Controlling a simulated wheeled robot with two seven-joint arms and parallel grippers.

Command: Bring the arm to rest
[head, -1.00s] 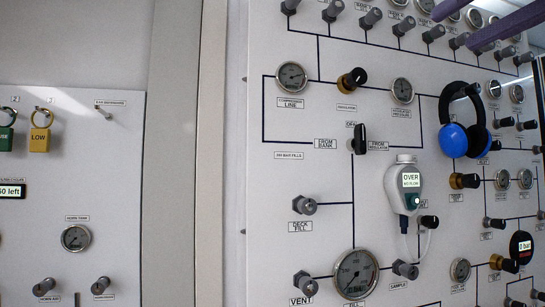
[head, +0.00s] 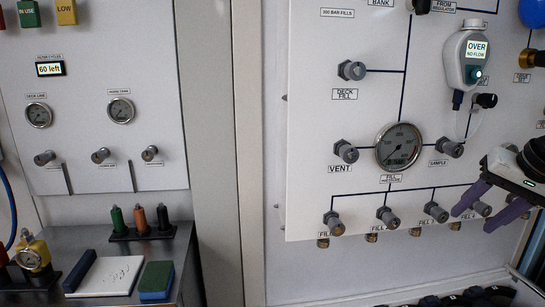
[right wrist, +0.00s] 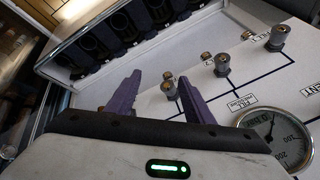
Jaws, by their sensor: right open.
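My right gripper (head: 484,208) is at the right of the head view, in front of the lower right of the fill panel (head: 310,100). Its two purple fingers are apart with nothing between them. In the right wrist view the open fingers (right wrist: 155,105) point at the bottom row of valves, and it cannot be told whether they touch anything. The Fill 4 knob (head: 482,208) is just behind the fingers in the head view. My left gripper does not show in either view.
The fill pressure gauge (head: 399,146) and the sample knob (head: 449,148) are left of my right gripper. A white analyser (head: 468,60) reading OVER, NO FLOW hangs above it. A rack of dark cylinders (right wrist: 100,35) lies below the panel. A steel bench (head: 185,245) stands at left.

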